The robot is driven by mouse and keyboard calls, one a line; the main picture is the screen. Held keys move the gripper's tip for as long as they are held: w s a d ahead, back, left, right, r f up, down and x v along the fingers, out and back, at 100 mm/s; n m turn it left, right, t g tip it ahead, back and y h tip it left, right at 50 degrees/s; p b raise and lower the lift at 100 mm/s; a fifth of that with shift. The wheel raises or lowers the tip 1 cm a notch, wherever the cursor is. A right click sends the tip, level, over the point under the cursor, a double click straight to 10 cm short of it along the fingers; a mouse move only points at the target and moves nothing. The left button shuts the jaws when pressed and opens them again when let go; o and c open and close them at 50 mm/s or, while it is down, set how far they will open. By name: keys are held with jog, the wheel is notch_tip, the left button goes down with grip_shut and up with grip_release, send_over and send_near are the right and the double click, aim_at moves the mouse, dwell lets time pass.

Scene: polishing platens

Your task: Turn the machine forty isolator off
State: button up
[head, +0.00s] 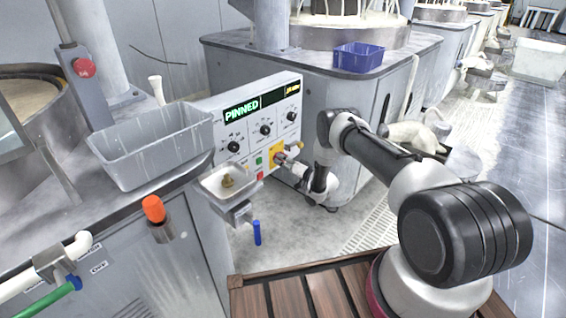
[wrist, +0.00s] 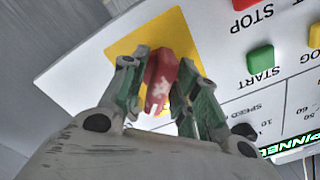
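The isolator is a red handle (wrist: 160,78) on a yellow plate (wrist: 124,46), seen close up in the wrist view. In the head view the yellow plate (head: 275,150) is low on the right of the white control panel (head: 212,108), partly hidden by my gripper (head: 283,160). In the wrist view my gripper (wrist: 164,72) has one finger on each side of the red handle. The handle is slightly tilted in the picture. I cannot tell whether both fingers press on it. No label for machine forty is readable.
Beside the isolator are a green START button (wrist: 260,60) and a red STOP button (wrist: 243,4). A grey bin (head: 150,150), a small metal tray (head: 225,185) and an orange-topped part (head: 153,209) are left of my arm. A blue crate (head: 358,57) sits behind.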

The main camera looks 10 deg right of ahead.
grip_shut()
jog(key=shift+n, duration=0.4)
jog(key=n, duration=0.2)
jog(key=shift+n, duration=0.4)
jog(key=n, duration=0.4)
jog(key=shift+d+f+n, duration=0.1)
jog(key=shift+n, duration=0.2)
jog(key=n, duration=0.5)
jog(key=shift+w, duration=0.1)
jog(key=n, duration=0.4)
jog(key=shift+d, duration=0.1)
jog(key=shift+n, duration=0.5)
